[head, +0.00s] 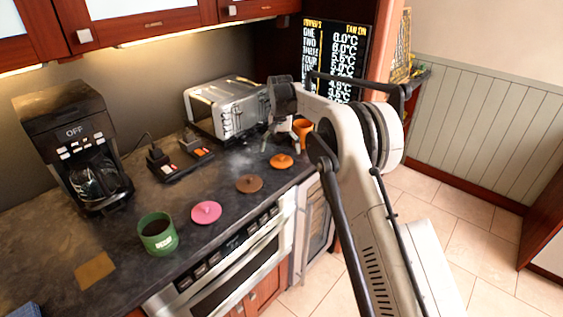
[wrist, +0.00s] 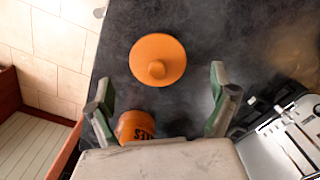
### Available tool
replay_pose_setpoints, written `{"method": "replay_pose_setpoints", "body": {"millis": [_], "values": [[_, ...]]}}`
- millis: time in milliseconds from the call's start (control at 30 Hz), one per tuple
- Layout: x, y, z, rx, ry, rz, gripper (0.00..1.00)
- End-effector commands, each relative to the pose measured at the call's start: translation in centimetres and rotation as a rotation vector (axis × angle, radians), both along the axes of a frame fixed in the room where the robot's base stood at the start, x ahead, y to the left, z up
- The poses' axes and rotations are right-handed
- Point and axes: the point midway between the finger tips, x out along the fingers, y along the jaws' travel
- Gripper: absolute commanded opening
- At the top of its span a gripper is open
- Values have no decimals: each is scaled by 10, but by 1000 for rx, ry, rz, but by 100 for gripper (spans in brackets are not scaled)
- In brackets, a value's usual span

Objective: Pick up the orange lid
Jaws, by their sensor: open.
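The orange lid (head: 281,161) lies flat on the dark counter near its front right edge, with a round knob on top. In the wrist view the orange lid (wrist: 157,60) lies ahead of the fingertips, knob facing the camera. My gripper (wrist: 163,92) is open and empty, its green-padded fingers spread wide above the counter. An orange mug (wrist: 136,126) with dark lettering shows between the fingers, partly hidden by the gripper body. In the head view the orange mug (head: 303,129) stands behind the lid, partly behind my arm.
A brown lid (head: 249,184), a pink lid (head: 206,212) and a green mug (head: 158,234) line the counter front. A toaster (head: 226,107) stands behind, at right in the wrist view (wrist: 290,140). A coffee maker (head: 75,145) is at left. The counter edge drops to the tiled floor.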

Motion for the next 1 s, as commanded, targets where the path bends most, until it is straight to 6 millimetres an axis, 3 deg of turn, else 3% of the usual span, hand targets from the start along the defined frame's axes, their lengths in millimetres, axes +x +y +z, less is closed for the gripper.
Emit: {"method": "replay_pose_setpoints", "body": {"millis": [300,533,900,1000], "values": [[1,-4,-40,0,0,0,91],[1,-4,-43,0,0,0,91],[1,-4,-43,0,0,0,43],[1,-4,-42,0,0,0,40]]}}
